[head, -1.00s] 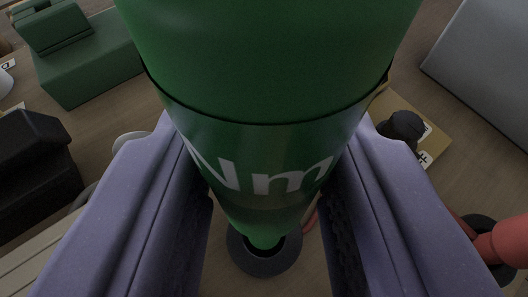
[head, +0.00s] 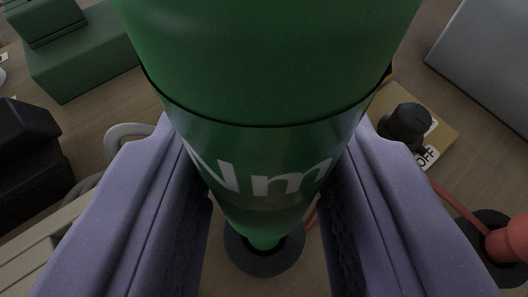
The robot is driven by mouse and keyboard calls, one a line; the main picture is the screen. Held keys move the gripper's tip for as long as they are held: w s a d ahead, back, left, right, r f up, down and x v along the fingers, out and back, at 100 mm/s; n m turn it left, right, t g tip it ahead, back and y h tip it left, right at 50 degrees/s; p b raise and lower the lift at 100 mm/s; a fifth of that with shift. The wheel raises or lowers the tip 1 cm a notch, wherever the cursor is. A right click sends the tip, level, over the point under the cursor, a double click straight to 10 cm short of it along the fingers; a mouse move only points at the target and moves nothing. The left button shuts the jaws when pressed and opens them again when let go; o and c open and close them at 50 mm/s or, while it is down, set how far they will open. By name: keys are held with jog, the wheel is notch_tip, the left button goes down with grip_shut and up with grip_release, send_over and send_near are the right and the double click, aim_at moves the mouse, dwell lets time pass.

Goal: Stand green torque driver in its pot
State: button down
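The green torque driver (head: 265,150), marked "Nm" in white, fills the middle of the head view. My gripper (head: 270,205) is shut on it, with one purple finger on each side. The driver's narrow tip points down and away from me. A dark round pot (head: 262,262) with a central opening lies beyond the tip. The tip overlaps the pot's opening in the picture. I cannot tell whether it is inside the opening or still above it.
A green box-like thing (head: 80,58) and a black one (head: 25,150) are at left. A tan plate with a black knob (head: 405,125) and an "OFF" label is at right. A red tool (head: 512,240) stands in a dark holder at lower right. A grey panel (head: 490,60) is at upper right.

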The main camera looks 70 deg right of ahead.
aim_at(265, 238)
jog(key=shift+f+b, duration=0.65)
jog(key=shift+f, duration=0.25)
jog(key=shift+f, duration=0.15)
jog(key=shift+f+b, duration=0.35)
jog(key=shift+b, duration=0.1)
jog(key=shift+f, duration=0.2)
dwell(0.7)
jog(key=shift+f+b, duration=0.75)
jog(key=shift+b, duration=0.05)
jog(key=shift+f, duration=0.15)
jog(key=c, duration=0.6)
grip_release()
